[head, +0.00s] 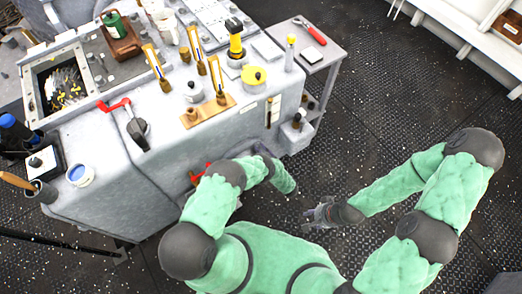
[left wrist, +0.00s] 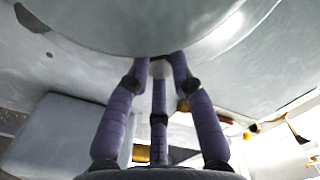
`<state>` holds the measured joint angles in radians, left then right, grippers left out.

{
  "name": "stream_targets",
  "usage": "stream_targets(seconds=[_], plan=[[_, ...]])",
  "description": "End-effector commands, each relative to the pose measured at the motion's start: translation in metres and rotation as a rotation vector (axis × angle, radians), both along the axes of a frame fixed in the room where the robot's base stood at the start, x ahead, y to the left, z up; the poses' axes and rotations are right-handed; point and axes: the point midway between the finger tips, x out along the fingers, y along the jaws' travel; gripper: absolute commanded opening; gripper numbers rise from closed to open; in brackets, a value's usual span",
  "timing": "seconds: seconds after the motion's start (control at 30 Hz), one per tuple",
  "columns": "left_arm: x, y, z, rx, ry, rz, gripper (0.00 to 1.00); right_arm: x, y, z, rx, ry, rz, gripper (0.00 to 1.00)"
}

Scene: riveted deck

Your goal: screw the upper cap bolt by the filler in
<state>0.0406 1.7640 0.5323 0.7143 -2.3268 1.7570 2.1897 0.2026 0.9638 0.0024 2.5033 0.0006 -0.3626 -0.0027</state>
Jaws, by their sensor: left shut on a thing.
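My left gripper (left wrist: 162,58) shows in the left wrist view with its purple fingers closed together at the tips. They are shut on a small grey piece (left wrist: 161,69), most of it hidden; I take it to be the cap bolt. The tips are close under a large rounded grey surface (left wrist: 150,25). In the head view my left arm reaches to the side of the grey machine (head: 115,180), and its fingertips and the bolt cannot be made out. The filler cannot be told apart there. My right gripper (head: 318,213) hangs over the floor, away from the machine; its jaws are too small to read.
A red part (head: 200,173) on the machine's side sits beside my left arm. The machine's top carries a red lever (head: 114,105), a yellow-topped round part (head: 253,78) and several fittings. A grey side table (head: 325,50) stands behind. The dark floor on the right is clear.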

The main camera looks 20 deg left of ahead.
Motion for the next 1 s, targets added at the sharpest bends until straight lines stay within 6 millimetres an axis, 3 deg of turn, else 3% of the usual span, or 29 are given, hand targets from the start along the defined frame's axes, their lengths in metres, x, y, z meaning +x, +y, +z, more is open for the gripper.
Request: stream_targets(seconds=[0.77, 0.8, 0.83, 1.0], plan=[[-0.0035, -0.0015, -0.0035, 0.075, 0.109, -0.003, 0.0, 0.0, 0.0, -0.0001, 0.0, 0.0, 0.0, 0.4], [-0.0035, -0.0016, -0.0035, 0.075, 0.109, -0.003, 0.29, 0.0, 0.0, -0.0001, 0.0, 0.0, 0.0, 0.4], [-0.0035, -0.0016, -0.0035, 0.076, 0.108, -0.004, 0.34, 0.0, 0.0, -0.0001, 0.0, 0.0, 0.0, 0.4], [-0.0021, -0.001, -0.0021, 0.076, 0.104, -0.002, 0.34, 0.0, 0.0, -0.0001, 0.0, 0.0, 0.0, 0.4]])
